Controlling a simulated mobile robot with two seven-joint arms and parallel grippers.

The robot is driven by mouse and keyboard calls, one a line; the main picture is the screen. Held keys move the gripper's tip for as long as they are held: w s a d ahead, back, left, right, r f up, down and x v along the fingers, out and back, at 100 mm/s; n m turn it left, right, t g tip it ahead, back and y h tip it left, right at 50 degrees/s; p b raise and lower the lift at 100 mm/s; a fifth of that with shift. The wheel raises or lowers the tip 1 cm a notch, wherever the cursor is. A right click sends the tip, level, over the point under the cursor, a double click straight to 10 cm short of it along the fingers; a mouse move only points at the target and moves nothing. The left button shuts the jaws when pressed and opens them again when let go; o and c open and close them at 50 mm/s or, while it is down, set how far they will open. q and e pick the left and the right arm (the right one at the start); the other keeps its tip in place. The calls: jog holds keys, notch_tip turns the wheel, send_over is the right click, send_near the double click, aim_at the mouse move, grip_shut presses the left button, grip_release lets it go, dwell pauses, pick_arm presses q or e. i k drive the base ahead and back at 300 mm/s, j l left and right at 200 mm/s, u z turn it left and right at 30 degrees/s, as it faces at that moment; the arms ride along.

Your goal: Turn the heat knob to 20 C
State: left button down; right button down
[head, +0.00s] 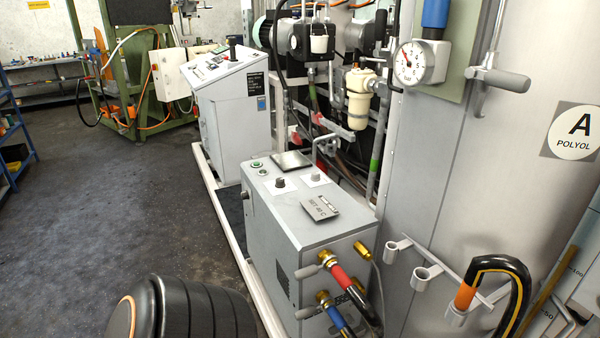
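A grey heater unit (300,240) stands in the middle of the head view. The labels are too small to read, so I cannot tell which is the heat knob or where either points. Neither of my grippers is in view, and nothing touches the knobs.
Red and blue hose fittings (335,275) stick out of the unit's front. A tank marked "A POLYOL" (480,190), with a round gauge (415,63), stands close on the right. A control console (232,105) stands behind. The dark floor (120,210) at left is clear.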

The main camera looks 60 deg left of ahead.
aim_at(280, 181)
jog(key=u, duration=2.05)
jog(key=i+j, duration=0.45)
